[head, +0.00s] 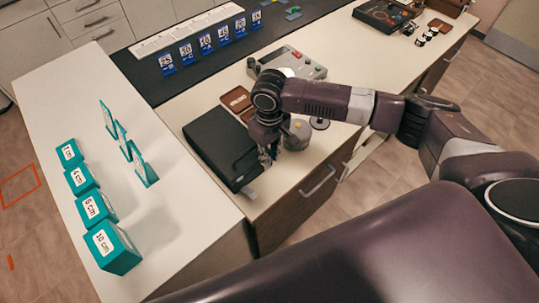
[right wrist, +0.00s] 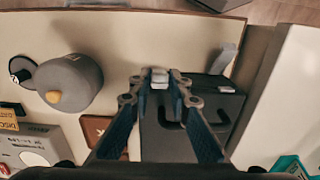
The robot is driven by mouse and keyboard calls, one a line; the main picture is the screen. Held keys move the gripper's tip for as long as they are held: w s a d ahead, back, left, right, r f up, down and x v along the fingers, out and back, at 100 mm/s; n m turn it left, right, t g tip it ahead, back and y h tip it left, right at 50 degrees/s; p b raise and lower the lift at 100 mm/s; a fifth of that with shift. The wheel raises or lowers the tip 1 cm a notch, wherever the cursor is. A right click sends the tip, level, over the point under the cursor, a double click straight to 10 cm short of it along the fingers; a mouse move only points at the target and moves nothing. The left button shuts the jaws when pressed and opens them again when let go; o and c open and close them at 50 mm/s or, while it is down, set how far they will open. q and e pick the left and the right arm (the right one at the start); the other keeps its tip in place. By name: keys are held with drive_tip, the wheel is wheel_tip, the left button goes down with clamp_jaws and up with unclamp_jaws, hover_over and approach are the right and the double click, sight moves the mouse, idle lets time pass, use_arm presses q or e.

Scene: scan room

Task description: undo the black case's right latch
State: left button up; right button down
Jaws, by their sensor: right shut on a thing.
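The black case (head: 220,142) lies closed on the light counter, and part of its front shows in the right wrist view (right wrist: 190,140). My right gripper (head: 268,157) points down at the case's front edge. In the right wrist view, its fingertips (right wrist: 160,79) are shut on a small light-grey piece, the right latch (right wrist: 159,85), mostly covered by the fingers. The left latch (right wrist: 226,58) is a grey plate sticking out from the case's front; it also shows in the head view (head: 249,192). The case's handle (right wrist: 172,124) lies between the latches. My left gripper is not in view.
A grey round weight (right wrist: 72,82) with a yellow spot stands close beside my right gripper. A brown tray (head: 236,98) and a control box (head: 308,70) are behind the case. Teal blocks (head: 112,250) stand on the white table to the left.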

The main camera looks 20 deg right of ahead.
drive_tip(key=shift+s+d+r+t+p, duration=0.1)
drive_tip(key=shift+s+t+p, duration=0.2)
drive_tip(key=shift+t+p, duration=0.1)
drive_tip(key=s+t, duration=0.1)
drive_tip(key=f+t+y, duration=0.1)
drive_tip(key=s+d+t, duration=0.1)
drive_tip(key=shift+s+f+y+p, duration=0.25)
drive_tip(key=shift+s+y+p, duration=0.05)
drive_tip(key=shift+p, duration=0.05)
drive_tip(key=shift+s+d+f+t+b, duration=0.1)
drive_tip(key=shift+s+f+t+b, duration=0.35)
drive_tip(key=shift+t+b, duration=0.3)
drive_tip(key=f+t+b, duration=0.1)
drive_tip(key=b, duration=0.1)
drive_tip(key=s+f+t+y+b, duration=0.1)
drive_tip(key=t+b, duration=0.1)
drive_tip(key=b, duration=0.1)
drive_tip(key=shift+s+d+t+y, duration=0.25)
drive_tip(key=shift+s+d+y, duration=0.05)
use_arm(q)
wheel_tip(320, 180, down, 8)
drive_tip(key=b, duration=0.3)
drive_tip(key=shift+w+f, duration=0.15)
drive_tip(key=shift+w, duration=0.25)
use_arm(e)
drive_tip(key=shift+s+d+f+t+y, duration=0.1)
drive_tip(key=shift+s+f+t+y, duration=0.15)
drive_tip(key=shift+t, duration=0.65)
drive_tip(key=c, duration=1.8)
unclamp_jaws()
